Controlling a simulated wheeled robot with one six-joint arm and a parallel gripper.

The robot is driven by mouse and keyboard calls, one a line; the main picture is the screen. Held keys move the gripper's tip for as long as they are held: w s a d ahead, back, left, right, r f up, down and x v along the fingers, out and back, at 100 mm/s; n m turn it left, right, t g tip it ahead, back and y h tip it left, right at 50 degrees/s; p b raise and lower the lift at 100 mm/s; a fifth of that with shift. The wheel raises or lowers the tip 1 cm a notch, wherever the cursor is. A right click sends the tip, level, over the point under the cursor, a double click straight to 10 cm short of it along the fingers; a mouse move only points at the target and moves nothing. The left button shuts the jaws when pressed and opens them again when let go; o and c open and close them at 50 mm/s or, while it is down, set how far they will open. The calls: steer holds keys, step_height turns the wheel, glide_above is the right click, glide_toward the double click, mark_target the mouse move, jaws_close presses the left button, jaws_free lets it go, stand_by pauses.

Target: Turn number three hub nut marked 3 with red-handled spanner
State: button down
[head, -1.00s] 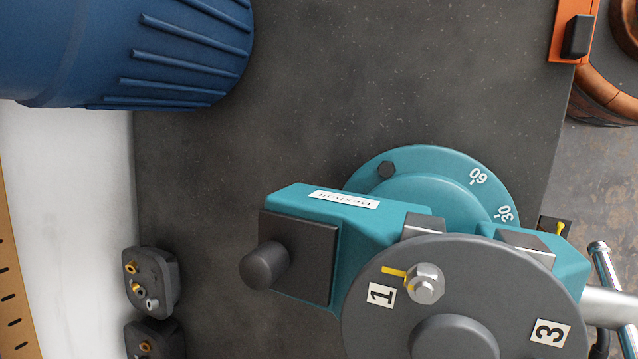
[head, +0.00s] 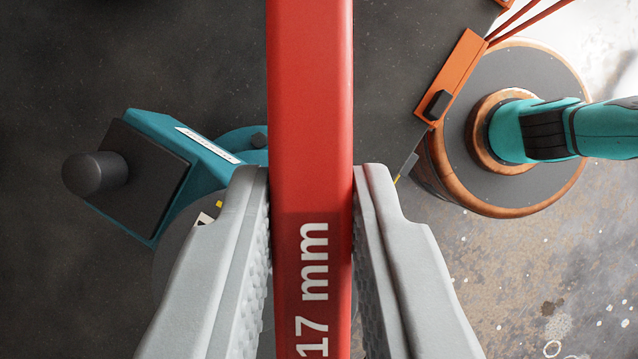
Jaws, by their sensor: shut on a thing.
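My gripper (head: 312,185) is shut on the red-handled spanner (head: 312,120), with one grey finger on each side of its flat handle. The handle runs from the top edge to the bottom edge of the view and reads "17 mm". Its ends are out of view. Behind it, a teal vise (head: 165,175) with a dark jaw block and round knob shows at left. The grey hub (head: 172,262) is mostly hidden by my left finger and the handle. A scrap of its white label and yellow mark shows. The nut marked 3 is hidden.
A copper-edged round drum (head: 545,195) with a teal-and-black tool (head: 545,130) stands at right. An orange bracket (head: 452,78) with a black block is beside it. The dark bench top (head: 130,50) is clear at upper left. Stained floor shows at lower right.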

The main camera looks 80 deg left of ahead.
steer(key=shift+f, duration=2.1)
steer(key=shift+f, duration=0.8)
steer(key=shift+w+d+n+t, duration=0.1)
steer(key=shift+w+n+t, duration=0.6)
steer(key=shift+n, duration=0.4)
steer(key=shift+w, duration=0.15)
steer(key=shift+w, duration=0.1)
steer(key=shift+w+f+n+t, duration=0.15)
steer(key=shift+w+n+t, duration=0.35)
steer(key=shift+w+n, duration=0.5)
steer(key=shift+s, duration=0.2)
steer(key=shift+n, duration=0.3)
